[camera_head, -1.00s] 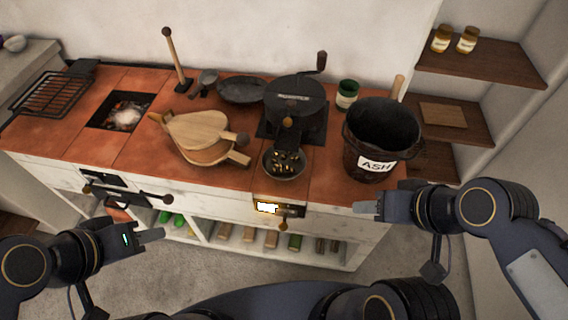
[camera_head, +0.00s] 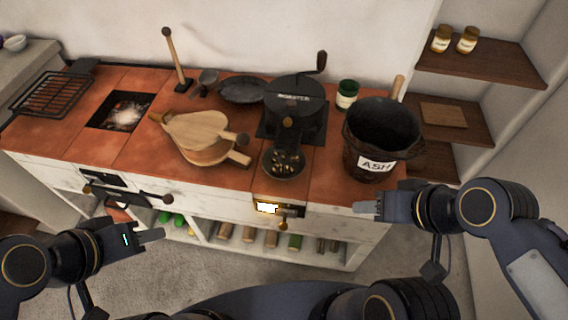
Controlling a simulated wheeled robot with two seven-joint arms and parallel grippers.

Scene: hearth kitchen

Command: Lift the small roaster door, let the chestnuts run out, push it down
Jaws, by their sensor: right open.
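The black roaster (camera_head: 292,97) stands on a dark plate on the tiled counter, its crank (camera_head: 321,64) pointing up at the right. On its front is a small door with a brown knob (camera_head: 287,122); I cannot tell whether the door is raised. Below it a dark round pan (camera_head: 284,174) holds several chestnuts (camera_head: 288,158). My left gripper (camera_head: 152,236) is in front of the cabinet at lower left, far from the roaster; its finger gap is not clear. My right gripper (camera_head: 366,207) is open and empty, in front of the counter below the ash bucket.
The ash bucket (camera_head: 380,135) stands right of the roaster, a green jar (camera_head: 347,95) behind it. Wooden bellows (camera_head: 203,136) lie to the left, near the ember pit (camera_head: 121,112). A drawer front with a glowing opening (camera_head: 267,208) is below the pan.

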